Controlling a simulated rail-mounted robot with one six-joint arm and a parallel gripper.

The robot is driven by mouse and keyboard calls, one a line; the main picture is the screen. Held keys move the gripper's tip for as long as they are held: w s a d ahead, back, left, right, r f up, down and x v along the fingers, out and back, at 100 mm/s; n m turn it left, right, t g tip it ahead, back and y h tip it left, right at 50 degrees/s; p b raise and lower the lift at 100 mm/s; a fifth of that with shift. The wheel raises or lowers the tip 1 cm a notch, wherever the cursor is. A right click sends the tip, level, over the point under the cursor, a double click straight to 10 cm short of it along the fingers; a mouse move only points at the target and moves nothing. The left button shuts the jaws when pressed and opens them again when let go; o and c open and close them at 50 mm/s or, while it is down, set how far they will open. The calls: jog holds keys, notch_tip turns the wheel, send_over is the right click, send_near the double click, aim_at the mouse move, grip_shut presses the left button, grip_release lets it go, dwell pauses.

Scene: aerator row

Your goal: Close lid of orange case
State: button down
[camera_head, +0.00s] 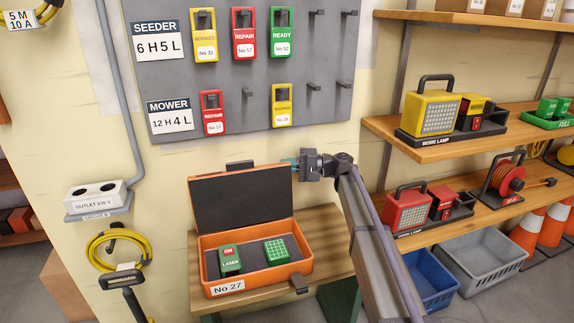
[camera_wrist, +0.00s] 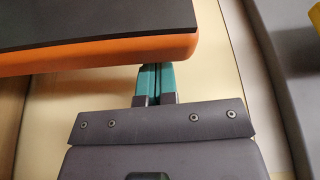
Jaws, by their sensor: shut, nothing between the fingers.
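The orange case (camera_head: 256,281) stands on a small wooden table, with its lid (camera_head: 241,200) open and raised upright at the back. Its dark lining faces the front. Inside lie a green laser unit (camera_head: 230,262) and a green block with a grid face (camera_head: 275,251). A label reading No 27 is on the front. My gripper (camera_head: 291,162) is shut and empty at the upper right corner of the lid. In the wrist view, the teal fingertips (camera_wrist: 155,82) are together just at the lid's orange edge (camera_wrist: 100,55). I cannot tell whether they touch it.
The wooden table (camera_head: 325,240) has bare room right of the case. A grey tag board (camera_head: 235,70) hangs on the wall above. Shelves with a yellow work lamp (camera_head: 431,113) and a red lamp (camera_head: 408,211) stand at right. A blue bin (camera_head: 430,280) is below them.

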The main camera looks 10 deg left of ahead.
jog(key=shift+s+d+f+b, duration=0.1)
jog(key=shift+s+d, duration=0.45)
jog(key=shift+s, duration=0.55)
jog(key=shift+s+d+f+b, duration=0.15)
jog(key=shift+s+d, duration=0.45)
jog(key=shift+s, duration=0.45)
jog(key=shift+s+d+f+b, duration=0.1)
jog(key=shift+s+d, duration=0.45)
jog(key=shift+s, duration=0.55)
jog(key=s+d+r+p, duration=0.2)
jog(key=s+r+p, duration=0.2)
jog(key=r+p, duration=0.3)
jog(key=shift+s, duration=0.2)
jog(key=shift+d, duration=0.1)
